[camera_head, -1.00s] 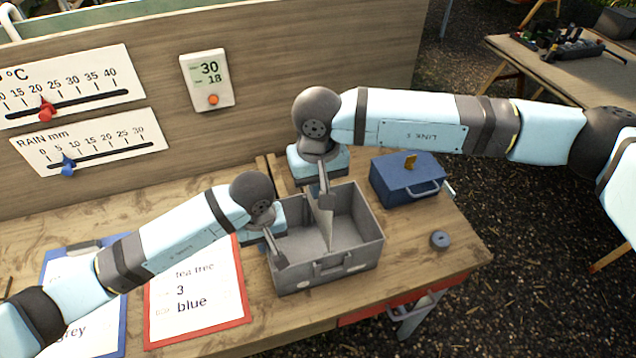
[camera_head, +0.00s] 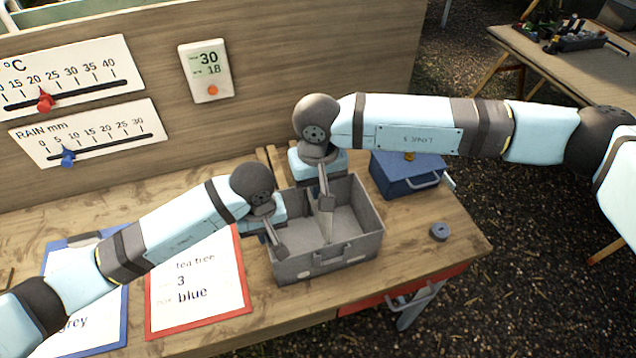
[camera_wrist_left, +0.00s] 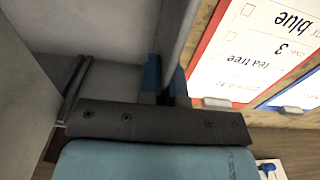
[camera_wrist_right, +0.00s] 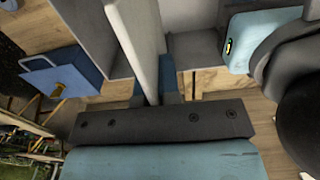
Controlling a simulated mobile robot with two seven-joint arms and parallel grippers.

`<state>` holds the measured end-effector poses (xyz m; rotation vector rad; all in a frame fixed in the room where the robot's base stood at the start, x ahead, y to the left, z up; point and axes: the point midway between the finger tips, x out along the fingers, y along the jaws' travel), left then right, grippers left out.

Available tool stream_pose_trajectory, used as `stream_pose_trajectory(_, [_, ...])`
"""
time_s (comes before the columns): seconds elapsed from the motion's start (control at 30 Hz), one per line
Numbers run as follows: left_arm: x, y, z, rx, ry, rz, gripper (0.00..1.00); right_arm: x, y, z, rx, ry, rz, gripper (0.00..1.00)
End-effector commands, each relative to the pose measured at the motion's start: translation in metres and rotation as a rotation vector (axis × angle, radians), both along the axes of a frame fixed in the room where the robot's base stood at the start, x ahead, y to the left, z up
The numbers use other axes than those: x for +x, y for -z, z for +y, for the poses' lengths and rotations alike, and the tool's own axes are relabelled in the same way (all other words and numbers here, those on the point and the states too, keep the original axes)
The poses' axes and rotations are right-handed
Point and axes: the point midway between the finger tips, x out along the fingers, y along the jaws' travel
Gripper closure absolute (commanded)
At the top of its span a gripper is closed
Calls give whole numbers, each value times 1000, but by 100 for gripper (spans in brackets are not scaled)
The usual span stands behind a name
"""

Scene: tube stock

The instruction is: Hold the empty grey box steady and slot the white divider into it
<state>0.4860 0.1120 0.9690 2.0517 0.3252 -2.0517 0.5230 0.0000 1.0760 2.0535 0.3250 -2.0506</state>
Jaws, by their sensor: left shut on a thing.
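The grey box (camera_head: 345,258) stands on the wooden table, open at the top. My left gripper (camera_head: 279,249) is shut on its left wall, which also shows between the fingers in the left wrist view (camera_wrist_left: 178,45). The white divider (camera_head: 328,226) stands upright inside the box, across its middle, with its lower part down between the walls. My right gripper (camera_head: 326,203) is shut on the divider's top edge; the right wrist view shows the divider (camera_wrist_right: 143,40) between its fingers. I cannot tell whether the divider touches the floor of the box.
A blue box (camera_head: 402,178) with a handle stands behind and right of the grey box. A small dark ring (camera_head: 439,232) lies near the right table edge. A red-framed card (camera_head: 195,322) and a blue-framed card (camera_head: 115,340) lie to the left. A panel stands behind.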

Motion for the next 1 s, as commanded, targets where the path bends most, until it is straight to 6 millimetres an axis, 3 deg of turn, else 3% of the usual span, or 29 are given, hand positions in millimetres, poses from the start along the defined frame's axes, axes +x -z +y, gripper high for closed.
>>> stream_pose_trajectory(1.0, [0, 0, 0, 0, 0, 0, 100, 0, 30, 0, 0, 0, -1, 100])
